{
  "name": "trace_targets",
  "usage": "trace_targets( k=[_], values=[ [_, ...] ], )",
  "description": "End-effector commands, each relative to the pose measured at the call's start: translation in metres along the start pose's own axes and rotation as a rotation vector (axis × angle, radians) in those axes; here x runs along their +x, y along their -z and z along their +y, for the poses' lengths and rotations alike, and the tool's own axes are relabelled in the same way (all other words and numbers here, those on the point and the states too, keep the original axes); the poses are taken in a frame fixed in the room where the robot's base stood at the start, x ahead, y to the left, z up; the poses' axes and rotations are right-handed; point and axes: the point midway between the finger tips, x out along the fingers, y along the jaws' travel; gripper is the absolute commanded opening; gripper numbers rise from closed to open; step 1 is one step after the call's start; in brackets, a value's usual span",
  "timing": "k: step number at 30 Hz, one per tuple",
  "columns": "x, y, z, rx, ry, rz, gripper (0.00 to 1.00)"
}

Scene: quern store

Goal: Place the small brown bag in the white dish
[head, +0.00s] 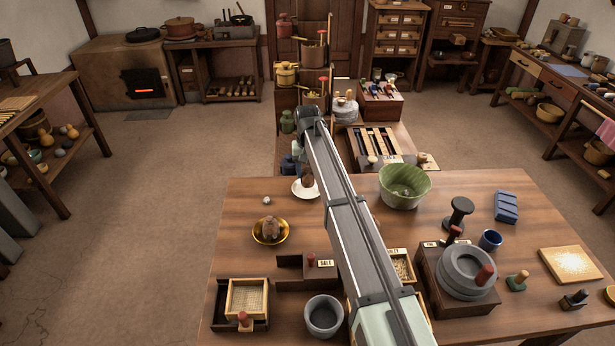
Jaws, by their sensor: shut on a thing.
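The white dish (297,193) sits near the far edge of the table, left of my arm. A small brown bag (308,183) shows at the dish, partly hidden by my arm. My gripper (306,173) points down over the dish and is shut on the small brown bag. The fingers are small and mostly hidden, and I cannot tell whether the bag touches the dish. Another brown bag-like thing (271,228) sits in a golden bowl (257,238) nearer on the table.
A green bowl (404,187) stands right of my arm. A small pale ball (266,200) lies left of the dish. A grey mortar (323,316), a salt box (318,266) and a quern (466,272) stand nearer. The left part of the tabletop has free room.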

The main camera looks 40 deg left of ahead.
Motion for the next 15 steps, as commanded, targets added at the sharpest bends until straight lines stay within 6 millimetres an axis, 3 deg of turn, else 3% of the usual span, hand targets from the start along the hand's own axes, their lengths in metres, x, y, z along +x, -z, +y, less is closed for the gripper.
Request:
trace_targets(
  k=[6,15],
  values=[
    [0.025,0.0,0.0,0.0,0.0,0.0,0.15],
    [0.027,0.0,0.0,0.0,0.0,0.0,0.15]
  ],
)
